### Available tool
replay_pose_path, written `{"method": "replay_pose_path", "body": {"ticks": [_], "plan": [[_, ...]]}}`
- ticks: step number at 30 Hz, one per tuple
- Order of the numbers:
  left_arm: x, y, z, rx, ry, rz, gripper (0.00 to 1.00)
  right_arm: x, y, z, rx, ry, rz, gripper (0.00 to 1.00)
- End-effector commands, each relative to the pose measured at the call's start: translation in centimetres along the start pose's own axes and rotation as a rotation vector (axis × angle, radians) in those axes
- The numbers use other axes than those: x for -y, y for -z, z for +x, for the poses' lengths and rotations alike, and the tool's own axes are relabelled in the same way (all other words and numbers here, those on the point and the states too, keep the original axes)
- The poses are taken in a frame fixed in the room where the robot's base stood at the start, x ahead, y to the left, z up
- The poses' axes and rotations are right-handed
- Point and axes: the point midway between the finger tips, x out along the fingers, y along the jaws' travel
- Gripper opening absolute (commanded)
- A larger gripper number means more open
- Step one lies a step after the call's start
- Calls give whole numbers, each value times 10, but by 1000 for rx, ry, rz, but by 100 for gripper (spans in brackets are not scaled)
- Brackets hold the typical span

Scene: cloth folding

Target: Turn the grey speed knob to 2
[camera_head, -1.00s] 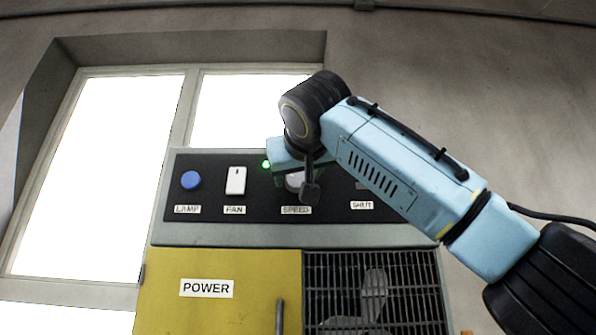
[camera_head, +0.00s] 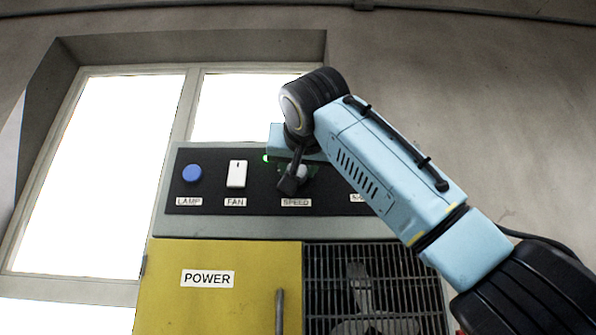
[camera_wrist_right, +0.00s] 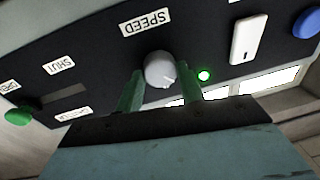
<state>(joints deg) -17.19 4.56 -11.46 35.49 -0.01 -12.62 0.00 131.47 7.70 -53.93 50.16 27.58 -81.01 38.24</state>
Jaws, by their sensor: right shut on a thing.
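The grey speed knob (camera_wrist_right: 159,70) sits above the SPEED label (camera_head: 296,202) on the black control panel. In the head view my right gripper and wrist partly cover it. My right gripper (camera_wrist_right: 161,84) is shut on the knob, with one green finger on each side in the right wrist view. A pale mark on the knob's face points to the lower right in that upside-down view. No scale numbers can be read. My left gripper is not in view.
A lit green lamp (camera_wrist_right: 204,76) is close beside the fingers. A white FAN switch (camera_head: 237,174) and blue LAMP button (camera_head: 192,173) are left of the knob. Below are a yellow POWER door (camera_head: 220,262) and a fan grille (camera_head: 325,262).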

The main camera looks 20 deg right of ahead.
Motion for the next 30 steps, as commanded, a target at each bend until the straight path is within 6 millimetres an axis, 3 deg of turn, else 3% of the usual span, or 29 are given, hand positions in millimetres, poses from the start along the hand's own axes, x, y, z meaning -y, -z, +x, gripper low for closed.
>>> {"method": "replay_pose_path", "body": {"ticks": [15, 30], "plan": [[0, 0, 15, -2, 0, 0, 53, 2, -2, 0, -43, -9, 469, 15], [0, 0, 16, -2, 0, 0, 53, 1, -1, -1, -68, -15, 704, 15]]}}
